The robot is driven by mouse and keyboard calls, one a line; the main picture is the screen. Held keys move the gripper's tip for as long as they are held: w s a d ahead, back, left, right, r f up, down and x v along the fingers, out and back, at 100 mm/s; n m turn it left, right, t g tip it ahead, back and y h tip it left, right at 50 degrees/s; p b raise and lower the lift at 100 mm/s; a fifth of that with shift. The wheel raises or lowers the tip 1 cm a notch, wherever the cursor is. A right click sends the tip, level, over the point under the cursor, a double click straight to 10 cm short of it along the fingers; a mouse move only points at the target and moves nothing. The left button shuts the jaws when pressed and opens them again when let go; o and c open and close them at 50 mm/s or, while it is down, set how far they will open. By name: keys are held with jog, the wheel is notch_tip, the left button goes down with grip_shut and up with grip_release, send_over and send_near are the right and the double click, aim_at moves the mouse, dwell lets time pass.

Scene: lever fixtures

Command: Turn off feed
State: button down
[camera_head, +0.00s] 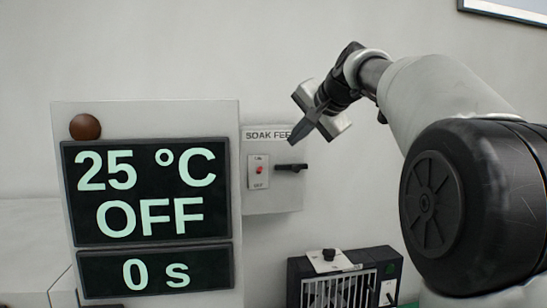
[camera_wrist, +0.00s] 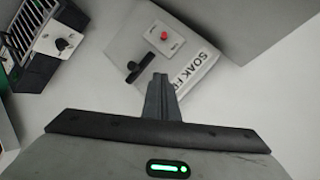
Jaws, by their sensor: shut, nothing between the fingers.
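The feed box (camera_head: 285,196) is a pale wall box labelled "SOAK FEED"; it also shows tilted in the wrist view (camera_wrist: 190,88). A small plate on it carries a red light or button (camera_head: 260,170), with small lettering above and below that is hard to read. A black lever (camera_head: 291,167) on its right side lies about horizontal; it also shows in the wrist view (camera_wrist: 133,70). My gripper (camera_head: 293,142) is shut and empty, in front of the box's label and above the lever in the head view. In the wrist view its fingertips (camera_wrist: 160,77) appear beside the lever, apart from it.
A black grilled unit (camera_head: 300,272) with a black knob stands below the box. The wall around the box is clear.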

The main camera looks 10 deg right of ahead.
aim_at(259, 170)
jog(key=w+a+f, duration=0.1)
jog(key=w+f, duration=0.1)
jog(key=w+a+f, duration=0.2)
jog(key=f, duration=0.1)
jog(key=w+a+f+p, duration=0.1)
jog(key=w+a+f, duration=0.1)
jog(key=w, duration=0.1)
jog(key=shift+a+f, duration=0.15)
jog(key=shift+f+b, duration=0.2)
jog(key=shift+b, duration=0.15)
jog(key=shift+f+b, duration=0.15)
jog(key=shift+b, duration=0.4)
jog(key=shift+s+t+b, duration=0.1)
jog(key=shift+t+b, duration=0.2)
jog(key=shift+b, duration=0.1)
